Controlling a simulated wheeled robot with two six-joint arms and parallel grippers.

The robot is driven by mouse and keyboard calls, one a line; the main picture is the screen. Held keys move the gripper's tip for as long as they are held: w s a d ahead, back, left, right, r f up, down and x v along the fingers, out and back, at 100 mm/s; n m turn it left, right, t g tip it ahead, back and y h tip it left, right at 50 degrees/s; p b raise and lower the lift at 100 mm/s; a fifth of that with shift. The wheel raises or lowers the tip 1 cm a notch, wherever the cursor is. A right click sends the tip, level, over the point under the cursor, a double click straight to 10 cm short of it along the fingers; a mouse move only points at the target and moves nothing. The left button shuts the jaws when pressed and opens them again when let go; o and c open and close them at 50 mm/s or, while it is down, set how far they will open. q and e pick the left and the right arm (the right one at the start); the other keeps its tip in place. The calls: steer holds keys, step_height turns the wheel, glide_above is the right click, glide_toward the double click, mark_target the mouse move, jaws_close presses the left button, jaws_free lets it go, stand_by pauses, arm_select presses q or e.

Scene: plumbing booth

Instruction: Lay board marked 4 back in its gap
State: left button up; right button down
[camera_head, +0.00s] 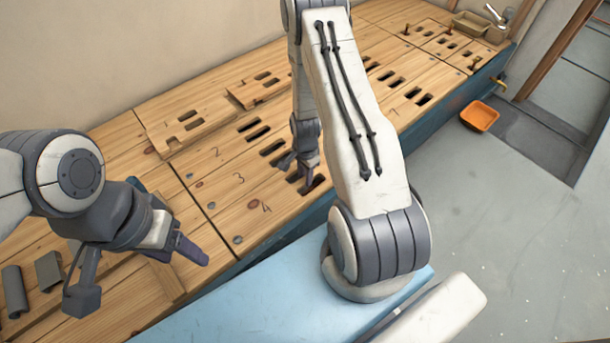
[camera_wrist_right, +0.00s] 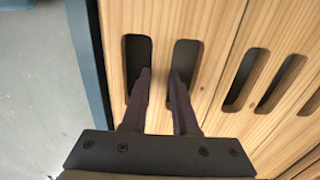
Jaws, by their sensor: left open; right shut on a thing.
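The board marked 4 (camera_head: 265,207) lies along the front edge of the wooden deck, beside the board marked 3 (camera_head: 238,178). In the right wrist view the fingers (camera_wrist_right: 160,76) are shut on the wooden bar between two slots of this board (camera_wrist_right: 158,50). The board looks flat and level with its neighbour, but I cannot tell whether it is fully seated. My left gripper (camera_head: 187,245) is open and empty, above the deck's left front part. My right arm hides part of the deck.
Two slotted pieces lie raised on the deck at the back, one at the left (camera_head: 188,124) and one further right (camera_head: 259,88). Grey blocks (camera_head: 49,270) lie at the lower left. An orange bin (camera_head: 479,116) stands on the floor, which is otherwise mostly clear.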

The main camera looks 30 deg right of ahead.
steer(key=shift+r, duration=0.1)
steer(key=shift+f, duration=0.25)
stand_by(0.5)
steer(key=c, duration=0.6)
jaws_free()
